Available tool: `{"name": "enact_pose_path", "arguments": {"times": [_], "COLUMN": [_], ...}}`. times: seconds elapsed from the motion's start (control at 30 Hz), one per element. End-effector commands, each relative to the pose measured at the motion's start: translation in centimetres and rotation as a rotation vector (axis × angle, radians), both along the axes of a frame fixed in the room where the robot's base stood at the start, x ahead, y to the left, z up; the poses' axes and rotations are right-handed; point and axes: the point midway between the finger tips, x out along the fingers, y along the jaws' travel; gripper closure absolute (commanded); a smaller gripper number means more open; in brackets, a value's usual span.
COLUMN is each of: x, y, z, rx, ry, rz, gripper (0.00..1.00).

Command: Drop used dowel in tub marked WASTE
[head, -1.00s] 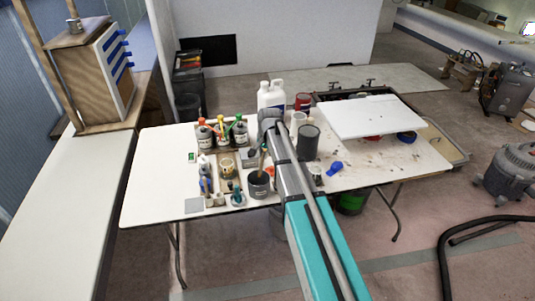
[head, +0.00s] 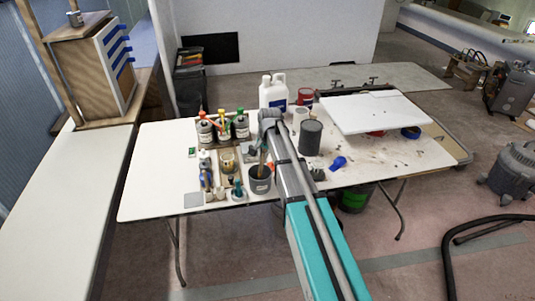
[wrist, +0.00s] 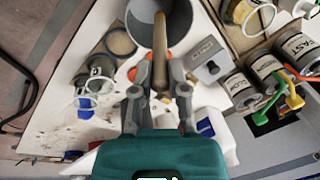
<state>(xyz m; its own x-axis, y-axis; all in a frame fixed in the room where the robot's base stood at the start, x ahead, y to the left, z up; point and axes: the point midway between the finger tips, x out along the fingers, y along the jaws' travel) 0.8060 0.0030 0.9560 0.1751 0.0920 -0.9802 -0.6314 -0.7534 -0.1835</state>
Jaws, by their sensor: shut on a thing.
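My gripper (wrist: 158,92) is shut on the used dowel (wrist: 160,50), a thin brown wooden stick. The dowel points away from my fingers, and its far end overlaps the mouth of a dark grey tub (wrist: 133,24) in the wrist view. In the head view this tub (head: 261,187) stands upright near the table's front edge, with a pale label too small to read. The brown stick shows at its mouth. I cannot tell how deep the dowel's end sits. My arm hides much of the gripper in the head view.
Left of the tub is a tray of small pots and tools (head: 222,186). Behind are capped bottles (head: 205,131) and a white jug (head: 272,95). A dark grey cylinder (head: 311,138) stands right of my arm, near a white board (head: 375,113). The table's left end (head: 155,175) is mostly clear.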

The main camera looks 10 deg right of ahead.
Motion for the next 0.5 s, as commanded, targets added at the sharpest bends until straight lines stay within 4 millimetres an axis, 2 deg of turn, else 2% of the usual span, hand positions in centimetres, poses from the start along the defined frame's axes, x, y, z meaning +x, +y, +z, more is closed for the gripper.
{"name": "enact_pose_path", "arguments": {"times": [0.23,0.27,0.43,0.5], "x": [0.00,0.01,0.00,0.00], "y": [-0.03,-0.04,-0.06,-0.06], "z": [0.01,0.01,0.01,0.02], "rx": [0.000,0.000,0.000,0.000], "ry": [0.000,0.000,0.000,0.000], "rz": [0.000,-0.001,-0.001,-0.001], "gripper": [1.00,0.75,0.43,0.40]}}
